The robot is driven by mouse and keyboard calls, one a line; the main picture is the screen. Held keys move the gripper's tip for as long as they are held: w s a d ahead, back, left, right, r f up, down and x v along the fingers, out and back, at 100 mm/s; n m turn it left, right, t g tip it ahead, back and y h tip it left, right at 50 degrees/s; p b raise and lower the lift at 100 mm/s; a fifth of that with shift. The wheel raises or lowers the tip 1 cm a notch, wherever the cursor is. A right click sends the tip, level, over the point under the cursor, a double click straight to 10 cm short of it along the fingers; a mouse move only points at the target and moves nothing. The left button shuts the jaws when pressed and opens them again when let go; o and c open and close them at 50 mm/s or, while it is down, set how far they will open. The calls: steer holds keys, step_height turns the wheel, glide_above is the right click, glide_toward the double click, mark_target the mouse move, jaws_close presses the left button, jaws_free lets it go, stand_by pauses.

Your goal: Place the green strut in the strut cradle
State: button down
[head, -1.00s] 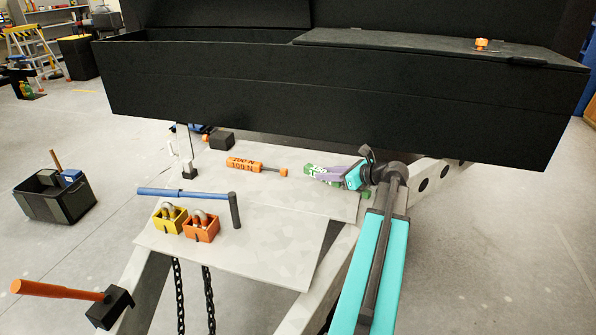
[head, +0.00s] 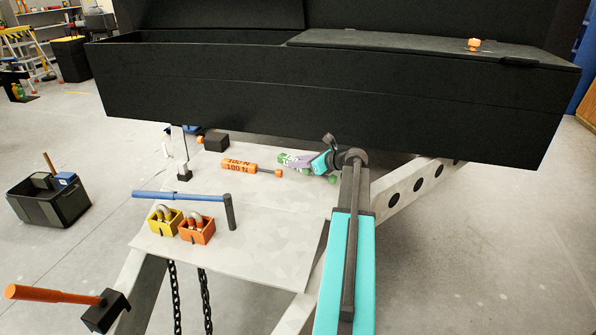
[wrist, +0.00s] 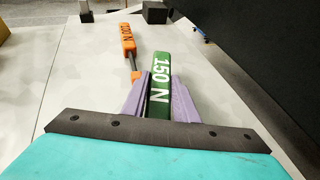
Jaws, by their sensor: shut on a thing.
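The green strut (wrist: 159,85), marked 150 N in white, lies between the purple fingers of my gripper (wrist: 160,100) in the wrist view. The fingers are shut on it. In the head view the green strut (head: 288,158) shows partly, with my gripper (head: 300,161) around it above the right part of the pale plate. My arm hides some of it. I cannot tell for sure which thing is the strut cradle; a black block (head: 216,142) and a dark upright with a square foot (head: 184,172) stand at the plate's back left.
An orange strut (head: 240,166) marked 100 N lies left of the green one. A large black chest (head: 320,105) overhangs the back.

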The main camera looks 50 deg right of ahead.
mark_target(300, 170)
steer(key=shift+f, duration=1.75)
steer(key=shift+f, duration=0.1)
steer(key=c, duration=1.4)
jaws_free()
steer(key=shift+s, duration=0.25)
steer(key=v, duration=1.1)
steer(key=shift+s+r, duration=0.25)
steer(key=shift+s, duration=0.05)
